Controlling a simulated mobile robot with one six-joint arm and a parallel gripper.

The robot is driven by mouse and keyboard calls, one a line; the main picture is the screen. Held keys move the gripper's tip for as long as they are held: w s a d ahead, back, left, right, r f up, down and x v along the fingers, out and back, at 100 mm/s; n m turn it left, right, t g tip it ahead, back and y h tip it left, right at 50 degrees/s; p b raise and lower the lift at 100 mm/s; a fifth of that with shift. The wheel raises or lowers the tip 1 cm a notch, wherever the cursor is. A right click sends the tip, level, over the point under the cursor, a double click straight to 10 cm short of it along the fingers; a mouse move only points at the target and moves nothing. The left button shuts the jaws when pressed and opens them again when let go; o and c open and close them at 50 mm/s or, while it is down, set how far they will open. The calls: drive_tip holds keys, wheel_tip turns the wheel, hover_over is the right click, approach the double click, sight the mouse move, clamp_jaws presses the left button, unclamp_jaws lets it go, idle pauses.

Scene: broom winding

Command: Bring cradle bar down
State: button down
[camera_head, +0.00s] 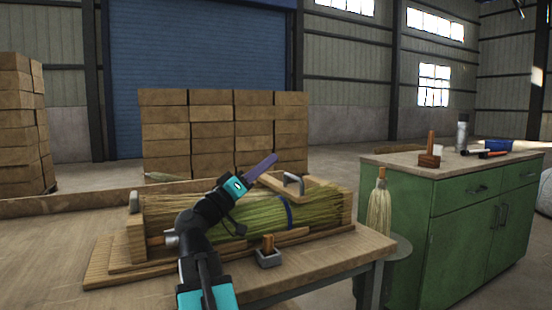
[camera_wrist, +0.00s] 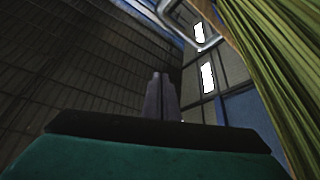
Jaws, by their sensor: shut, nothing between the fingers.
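The cradle bar appears to be the short wooden board (camera_head: 273,180) with a grey metal handle (camera_head: 294,183), above the right part of the straw bundle. The handle also seems to show in the wrist view (camera_wrist: 205,40). The green straw (camera_head: 190,213) lies in a wooden cradle (camera_head: 136,238) with upright end blocks; it fills the right side of the wrist view (camera_wrist: 262,50). A blue band (camera_head: 287,212) wraps the straw. My gripper (camera_head: 273,157) is shut and empty, pointing up and right, just left of the handle. In the wrist view its fingers (camera_wrist: 161,98) are together. Whether they touch the board cannot be told.
A small grey holder with a wooden peg (camera_head: 268,257) stands on the workbench (camera_head: 345,252) in front of the cradle. A green cabinet (camera_head: 465,220) with tools on top stands right, with a hanging brush (camera_head: 380,207) at its side. Stacked boxes (camera_head: 222,130) stand behind.

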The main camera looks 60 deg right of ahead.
drive_tip(key=w+a+p, duration=0.2)
drive_tip(key=a, duration=0.7)
drive_tip(key=shift+w, duration=0.35)
drive_tip(key=shift+s, duration=0.1)
